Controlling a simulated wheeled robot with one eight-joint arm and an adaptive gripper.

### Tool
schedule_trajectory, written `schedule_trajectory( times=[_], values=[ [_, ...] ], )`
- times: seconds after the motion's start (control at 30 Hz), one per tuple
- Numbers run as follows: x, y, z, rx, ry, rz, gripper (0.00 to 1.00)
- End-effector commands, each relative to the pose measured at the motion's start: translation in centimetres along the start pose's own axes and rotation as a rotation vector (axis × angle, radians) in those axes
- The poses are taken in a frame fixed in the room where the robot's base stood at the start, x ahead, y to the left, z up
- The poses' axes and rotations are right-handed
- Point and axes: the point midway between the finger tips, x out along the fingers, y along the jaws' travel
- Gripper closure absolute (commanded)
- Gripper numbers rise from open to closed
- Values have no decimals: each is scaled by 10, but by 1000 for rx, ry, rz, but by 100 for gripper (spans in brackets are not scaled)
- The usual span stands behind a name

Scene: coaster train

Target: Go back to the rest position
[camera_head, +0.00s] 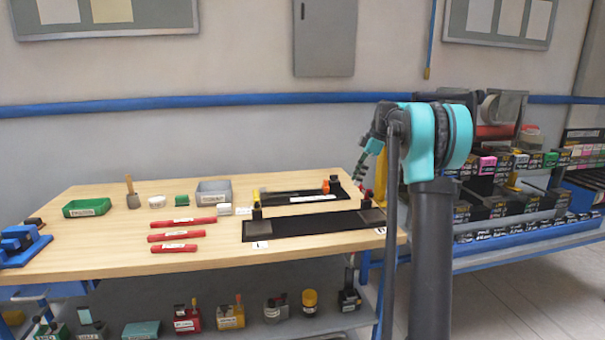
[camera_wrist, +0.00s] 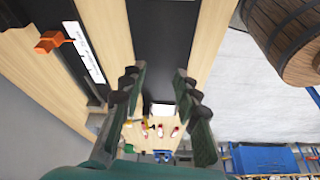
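My gripper (camera_head: 368,162) hangs from my raised arm over the right end of the wooden workbench (camera_head: 110,240) in the head view, partly hidden by my own arm. In the wrist view my gripper (camera_wrist: 160,85) shows two dark green fingers spread apart. The gap between them is empty. Beyond the fingers lie a black strip (camera_wrist: 165,35), bare wood and small red and white pieces that are too small to tell. An orange piece (camera_wrist: 50,42) lies at the left of the wrist view, beside a white label.
Three red bars (camera_head: 175,236), a green tray (camera_head: 87,207) and a grey bin (camera_head: 213,189) stand on the bench. A blue device (camera_head: 22,246) is at its left end. A stocked rack (camera_head: 510,200) stands right. A wooden barrel (camera_wrist: 290,35) shows in the wrist view.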

Motion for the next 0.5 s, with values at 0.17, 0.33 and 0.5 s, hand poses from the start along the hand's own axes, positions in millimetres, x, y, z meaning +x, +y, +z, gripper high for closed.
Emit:
schedule_trajectory(
  times=[0.17, 0.33, 0.5],
  values=[
    [9, -17, 0, 86, -23, 20, 69],
    [22, -42, 1, 205, -49, 51, 69],
    [43, -82, 3, 379, -81, 104, 69]
  ],
)
